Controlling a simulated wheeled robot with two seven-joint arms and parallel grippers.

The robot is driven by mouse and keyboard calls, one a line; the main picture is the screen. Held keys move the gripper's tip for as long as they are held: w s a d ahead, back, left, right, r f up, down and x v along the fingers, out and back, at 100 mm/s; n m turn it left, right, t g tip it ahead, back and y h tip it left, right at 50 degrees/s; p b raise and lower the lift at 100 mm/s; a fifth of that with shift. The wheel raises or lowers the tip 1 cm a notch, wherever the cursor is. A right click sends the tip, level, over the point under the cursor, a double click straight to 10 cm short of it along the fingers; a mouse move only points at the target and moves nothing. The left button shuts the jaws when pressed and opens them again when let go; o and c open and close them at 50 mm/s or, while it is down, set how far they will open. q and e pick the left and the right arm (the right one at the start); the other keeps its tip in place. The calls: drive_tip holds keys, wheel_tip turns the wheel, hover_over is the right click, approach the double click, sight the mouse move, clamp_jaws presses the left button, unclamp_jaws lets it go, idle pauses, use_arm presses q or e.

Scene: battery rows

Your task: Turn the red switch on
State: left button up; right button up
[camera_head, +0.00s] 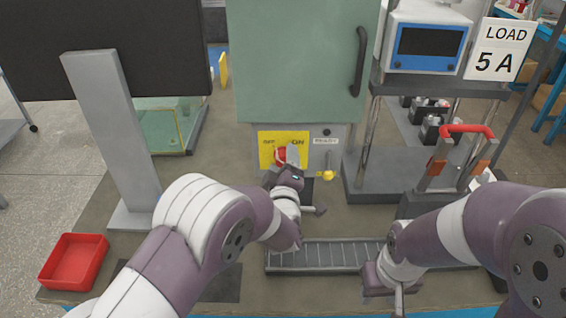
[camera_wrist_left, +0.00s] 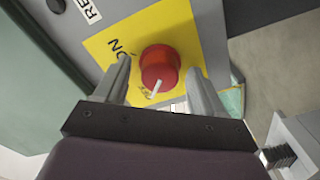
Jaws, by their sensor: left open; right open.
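The red switch (camera_wrist_left: 160,66) is a round knob on a yellow plate (camera_wrist_left: 107,47) in the left wrist view. Its white pointer slants toward the partly hidden lettering at the plate's lower edge, away from the "ON" label. In the head view the red switch (camera_head: 280,155) shows low on the green cabinet, partly covered by my left gripper (camera_head: 290,158). The left gripper (camera_wrist_left: 162,76) is open, with one finger on each side of the knob and visible gaps to it. My right gripper (camera_head: 392,290) is open and empty low at the right, away from the switch.
A yellow knob (camera_head: 327,175) sits right of the switch below a "READY" label. The green cabinet door (camera_head: 300,60) rises above. A slatted rail (camera_head: 325,256) lies in front. A red tray (camera_head: 74,262) is at left, and a red-handled device (camera_head: 455,155) at right.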

use_arm(q)
drive_tip(key=c, duration=1.1)
drive_tip(key=shift+o, duration=0.2)
drive_tip(key=shift+m, duration=0.3)
drive_tip(key=m, duration=0.3)
drive_tip(key=shift+m, duration=0.4)
drive_tip(key=m+p, duration=0.1)
drive_tip(key=m, duration=0.2)
drive_tip(key=shift+m, duration=0.4)
drive_tip(key=shift+d+m+p, duration=0.15)
drive_tip(key=shift+m+p, duration=1.25)
drive_tip(key=shift+m, duration=3.4)
